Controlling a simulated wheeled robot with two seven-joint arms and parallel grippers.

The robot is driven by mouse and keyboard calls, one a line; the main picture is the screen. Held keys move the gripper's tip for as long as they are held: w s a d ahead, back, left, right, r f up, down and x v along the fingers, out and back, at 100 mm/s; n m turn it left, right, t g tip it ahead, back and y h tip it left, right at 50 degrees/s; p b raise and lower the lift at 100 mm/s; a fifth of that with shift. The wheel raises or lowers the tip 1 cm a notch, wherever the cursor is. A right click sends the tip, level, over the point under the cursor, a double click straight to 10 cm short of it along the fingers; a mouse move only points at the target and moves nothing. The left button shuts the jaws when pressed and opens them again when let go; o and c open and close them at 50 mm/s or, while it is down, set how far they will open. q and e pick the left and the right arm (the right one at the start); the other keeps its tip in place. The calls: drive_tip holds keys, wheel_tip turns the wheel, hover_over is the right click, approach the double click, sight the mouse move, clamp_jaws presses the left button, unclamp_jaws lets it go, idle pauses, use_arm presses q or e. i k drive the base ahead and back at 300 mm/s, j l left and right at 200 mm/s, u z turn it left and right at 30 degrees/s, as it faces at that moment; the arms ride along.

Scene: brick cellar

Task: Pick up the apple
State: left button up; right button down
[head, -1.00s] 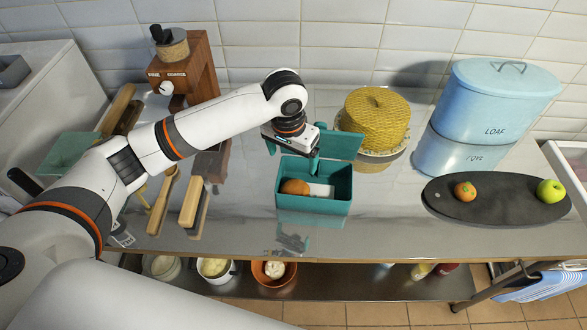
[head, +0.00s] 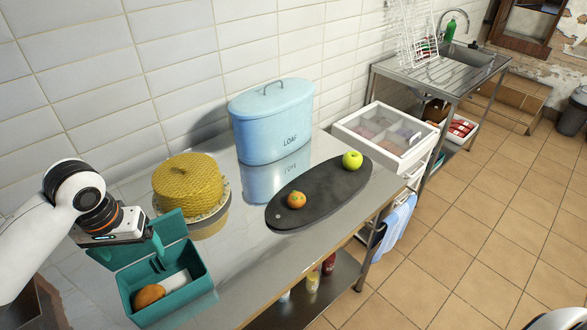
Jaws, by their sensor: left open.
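A yellow-green apple (head: 352,160) sits at the far right end of a dark oval board (head: 318,198) on the steel table. An orange fruit (head: 296,200) sits on the same board, nearer its left end. My left gripper (head: 150,252) is at the left of the head view, by the open teal box, well away from the apple. Its jaws are open; its fingertips are partly lost against the teal box. My right gripper is not in view.
The teal box (head: 186,293) holds a brown bread-like item (head: 149,296) and a white item. A yellow domed cover (head: 188,186) and a blue LOAF bin (head: 272,122) stand behind. A white drawer unit (head: 385,136) is past the table's right end.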

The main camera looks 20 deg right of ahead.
sight(352, 160)
drive_tip(key=z, duration=1.1)
